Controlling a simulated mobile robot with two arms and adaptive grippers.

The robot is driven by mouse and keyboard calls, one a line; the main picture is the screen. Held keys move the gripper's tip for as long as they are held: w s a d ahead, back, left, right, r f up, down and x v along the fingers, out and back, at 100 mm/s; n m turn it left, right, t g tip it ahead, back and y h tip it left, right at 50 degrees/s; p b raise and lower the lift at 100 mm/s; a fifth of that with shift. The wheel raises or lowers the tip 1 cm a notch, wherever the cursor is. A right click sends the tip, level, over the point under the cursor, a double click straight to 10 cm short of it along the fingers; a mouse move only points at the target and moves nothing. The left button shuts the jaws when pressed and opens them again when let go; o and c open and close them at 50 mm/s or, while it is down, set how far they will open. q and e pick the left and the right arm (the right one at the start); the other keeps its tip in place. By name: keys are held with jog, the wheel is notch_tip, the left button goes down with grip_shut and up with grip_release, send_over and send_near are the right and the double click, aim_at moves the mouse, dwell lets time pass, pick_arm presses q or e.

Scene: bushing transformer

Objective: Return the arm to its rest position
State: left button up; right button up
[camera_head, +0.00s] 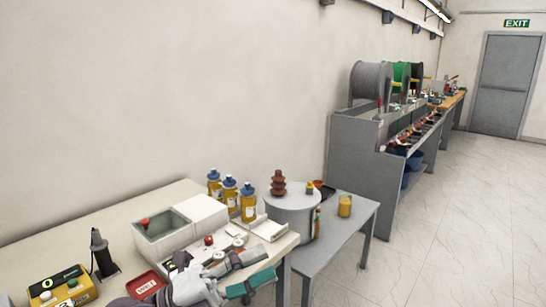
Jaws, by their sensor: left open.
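My left arm enters at the bottom of the head view, low over the front of the pale table (60,225). Its left gripper (264,265) points right near the table's right corner, with its fingers apart and nothing seen between them. A brown ribbed bushing (279,184) stands upright on top of the grey round transformer tank (291,213). The tank is behind and to the right of the gripper, apart from it. My right gripper is not in view.
Several yellow bottles with blue caps (231,195) stand at the table's back. The floor (440,240) at right is clear.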

pick_arm(q)
jog(key=w+a+f+n+t+y, duration=0.2)
jog(key=a+n+t+y, duration=0.4)
jog(key=n, duration=0.4)
jog(key=w+a+f+n+t+y, duration=0.25)
jog(key=a+n+t+y, duration=0.25)
jog(key=n+t+y, duration=0.45)
jog(key=s+a+f+n+g+y, duration=0.25)
jog(key=a+f+n+g, duration=0.2)
jog(key=f, duration=0.35)
jog(key=s+a+f+n+g+y, duration=0.25)
jog(key=f+n+g, duration=0.2)
jog(key=f, duration=0.35)
jog(key=s+f+n+g, duration=0.2)
jog(key=s+f+g, duration=1)
jog(key=s, duration=0.8)
notch_tip(320, 180, down, 29)
jog(key=s, duration=0.1)
jog(key=s+a+f, duration=0.2)
jog(key=s+f, duration=1.3)
jog(key=s, duration=0.1)
jog(key=shift+s+a+f, duration=0.3)
jog(key=shift+a, duration=0.1)
